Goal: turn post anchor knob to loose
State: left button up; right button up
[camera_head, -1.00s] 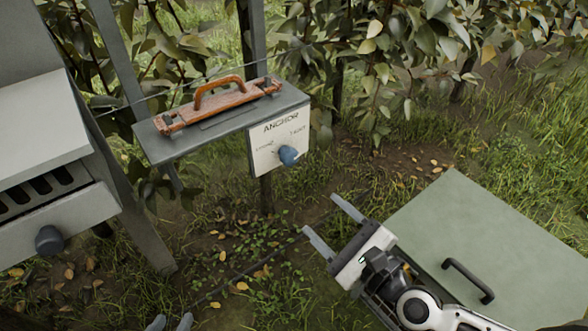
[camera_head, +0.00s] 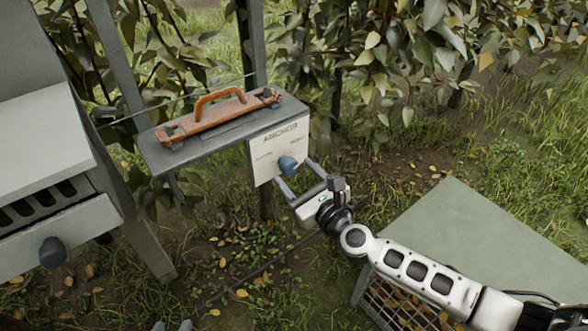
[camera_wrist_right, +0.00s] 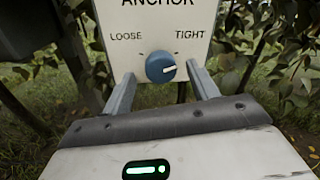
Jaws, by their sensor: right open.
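The blue anchor knob (camera_head: 287,165) sits on a white panel (camera_head: 264,167) marked ANCHOR, with LOOSE on the left and TIGHT on the right. In the right wrist view the knob (camera_wrist_right: 159,67) has a white mark pointing right, slightly up, toward the TIGHT side. My right gripper (camera_head: 297,172) is open just in front of the panel. In the right wrist view its fingers (camera_wrist_right: 161,74) stand on either side of the knob, with gaps visible. My left gripper (camera_head: 172,326) barely shows at the bottom edge, its fingertips apart and empty.
An orange-handled tool (camera_head: 218,115) lies on the grey shelf (camera_head: 165,156) above the panel. A grey cabinet with a dark knob (camera_head: 52,252) stands at left. A green-lidded crate (camera_head: 455,235) is under my right arm. Leafy branches hang behind.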

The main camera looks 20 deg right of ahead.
jog(key=shift+x, duration=1)
jog(key=c, duration=1)
